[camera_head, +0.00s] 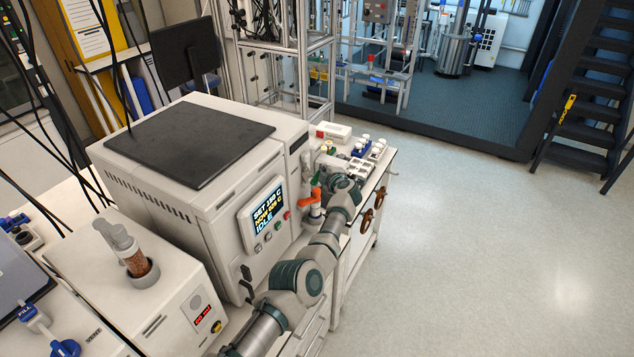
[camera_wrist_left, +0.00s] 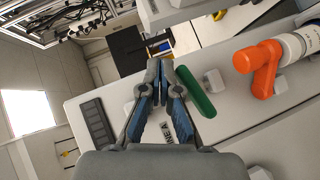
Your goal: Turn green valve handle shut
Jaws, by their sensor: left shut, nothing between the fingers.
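The green valve handle (camera_wrist_left: 199,92) shows in the left wrist view as a slanted bar just right of my left gripper (camera_wrist_left: 161,72). The gripper is shut and empty, its fingertips close beside the handle's upper left end. I cannot tell whether they touch. My right gripper is not in view.
The white machine (camera_head: 215,205) with a display (camera_head: 266,217) stands left of my arm. Small vials and a blue rack (camera_head: 360,149) lie on the bench behind the gripper. Brown handwheels (camera_head: 367,219) stick out on the bench's right side. The floor to the right is clear.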

